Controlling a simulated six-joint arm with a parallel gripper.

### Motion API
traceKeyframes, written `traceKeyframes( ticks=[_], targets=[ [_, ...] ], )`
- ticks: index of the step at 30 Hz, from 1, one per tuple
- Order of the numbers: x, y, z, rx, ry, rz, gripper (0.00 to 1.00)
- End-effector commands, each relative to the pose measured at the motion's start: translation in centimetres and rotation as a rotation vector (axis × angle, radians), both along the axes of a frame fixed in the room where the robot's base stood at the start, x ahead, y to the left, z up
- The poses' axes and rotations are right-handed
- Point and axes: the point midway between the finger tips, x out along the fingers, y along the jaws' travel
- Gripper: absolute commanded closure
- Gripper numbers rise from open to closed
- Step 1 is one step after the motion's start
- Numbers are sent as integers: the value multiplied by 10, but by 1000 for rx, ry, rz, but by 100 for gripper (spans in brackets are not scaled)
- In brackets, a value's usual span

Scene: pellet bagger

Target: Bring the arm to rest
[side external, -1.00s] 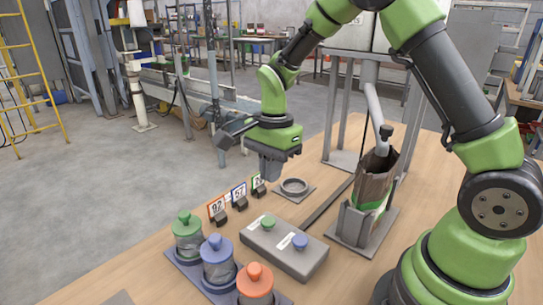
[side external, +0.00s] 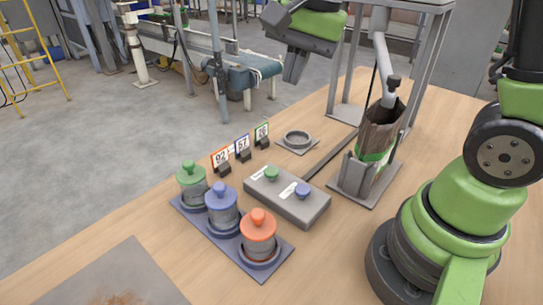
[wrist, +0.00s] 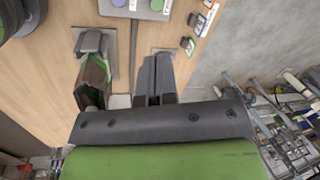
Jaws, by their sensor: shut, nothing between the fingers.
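My gripper (side external: 294,66) is shut and empty, raised at the top of the side external view, well above the table and behind the grey ring. In the wrist view its two fingers (wrist: 156,75) are together with nothing between them. The wooden table (side external: 110,245) lies below it. The paper bag (side external: 379,130) stands upright in its grey holder (side external: 350,178) under the filling spout (side external: 388,92), to the right of my gripper. The bag also shows in the wrist view (wrist: 93,82), beside the fingers.
Three lidded jars, green (side external: 192,184), blue (side external: 221,210) and orange (side external: 258,237), stand on a tray at the front. A grey button box (side external: 287,197), number cards (side external: 242,148) and a grey ring (side external: 297,140) stand behind them.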

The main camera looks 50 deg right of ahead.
Motion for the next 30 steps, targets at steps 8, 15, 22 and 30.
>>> traceKeyframes(
  ticks=[8,15,22,30],
  targets=[
    [-77,13,50,-105,-298,425,100],
    [-123,19,55,-221,-473,680,100],
    [-134,20,53,-259,-517,749,100],
    [-133,20,53,-258,-515,748,100]
  ],
)
